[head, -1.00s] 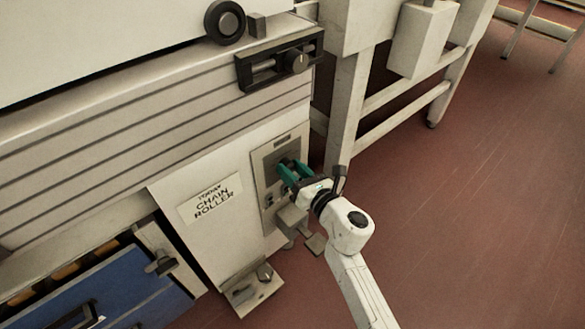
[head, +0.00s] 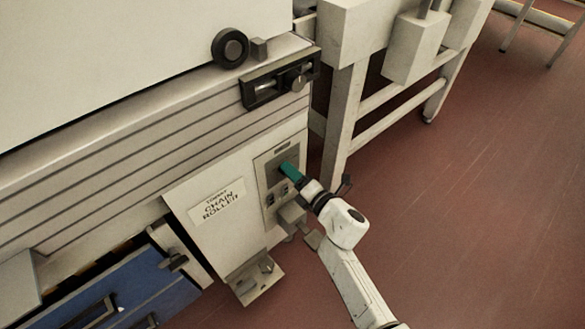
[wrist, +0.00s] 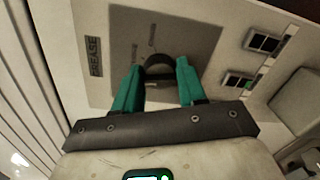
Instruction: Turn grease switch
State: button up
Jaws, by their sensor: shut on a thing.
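The grease switch (wrist: 158,66) is a dark round knob on a grey plate, beside a label reading "GREASE" (wrist: 93,56) in the wrist view. My gripper (wrist: 160,72) has its green fingers on either side of the knob and is shut on it. In the head view my gripper (head: 286,167) reaches the small control panel (head: 265,170) on the white cabinet front. There the fingers hide the knob. The knob's pointer and exact angle cannot be made out.
Two rocker switches (wrist: 262,42) sit on the same panel near the knob. A "CHAIN ROLLER" sign (head: 217,200) is left of the panel. A blue drawer (head: 130,285) is at lower left. A white-legged table (head: 342,120) stands behind; red floor at right is open.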

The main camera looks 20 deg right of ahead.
jog(key=shift+w+d+f+m+y+p, duration=0.1)
jog(key=shift+m+y+p, duration=0.2)
jog(key=shift+m+p, duration=2.35)
jog(key=shift+w+m+y+p, duration=0.1)
jog(key=shift+m+y+p, duration=0.35)
jog(key=shift+m, duration=4.3)
jog(key=o, duration=1)
jog(key=shift+s, duration=0.1)
jog(key=shift+s, duration=0.1)
jog(key=p+v, duration=0.3)
jog(key=v, duration=0.7)
jog(key=shift+s+d+p, duration=0.1)
jog(key=shift+s+p, duration=0.15)
jog(key=shift+p, duration=0.05)
